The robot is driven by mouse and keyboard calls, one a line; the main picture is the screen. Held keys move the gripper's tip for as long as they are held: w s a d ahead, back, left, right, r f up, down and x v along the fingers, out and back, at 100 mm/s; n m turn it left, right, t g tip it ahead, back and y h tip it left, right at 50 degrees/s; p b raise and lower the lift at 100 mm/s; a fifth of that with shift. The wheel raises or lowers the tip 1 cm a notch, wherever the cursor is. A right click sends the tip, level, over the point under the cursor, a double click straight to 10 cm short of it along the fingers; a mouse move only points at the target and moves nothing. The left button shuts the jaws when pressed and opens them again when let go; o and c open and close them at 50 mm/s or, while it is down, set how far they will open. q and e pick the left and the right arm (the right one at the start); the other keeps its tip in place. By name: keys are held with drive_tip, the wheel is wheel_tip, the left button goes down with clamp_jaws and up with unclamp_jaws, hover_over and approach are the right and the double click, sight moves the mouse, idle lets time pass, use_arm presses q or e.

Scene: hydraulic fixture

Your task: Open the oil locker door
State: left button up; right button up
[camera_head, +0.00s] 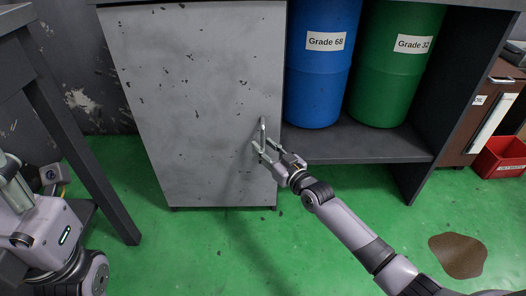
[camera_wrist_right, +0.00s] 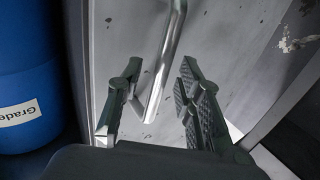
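The oil locker door (camera_head: 195,95) is a grey, chipped panel, and it looks closed in the head view. Its metal bar handle (camera_head: 262,130) stands upright near the door's right edge. My right gripper (camera_head: 264,150) is at the handle's lower part, with its fingers spread. In the right wrist view the handle (camera_wrist_right: 165,65) comes down between the two open fingers of the right gripper (camera_wrist_right: 160,98), nearer the left finger. I cannot tell whether that finger touches it. My left gripper does not clearly show; only part of my left side is at the lower left.
A blue drum (camera_head: 320,75) labelled Grade 68 and a green drum (camera_head: 392,75) labelled Grade 32 stand on the shelf (camera_head: 360,145) right of the door. A dark table leg (camera_head: 85,150) is at the left. A brown stain (camera_head: 458,255) and a red bin (camera_head: 502,158) are at the right. Green floor before the door is clear.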

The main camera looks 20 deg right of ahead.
drive_tip(key=shift+w+a, duration=0.2)
drive_tip(key=shift+w, duration=0.5)
drive_tip(key=shift+c, duration=0.4)
clamp_jaws()
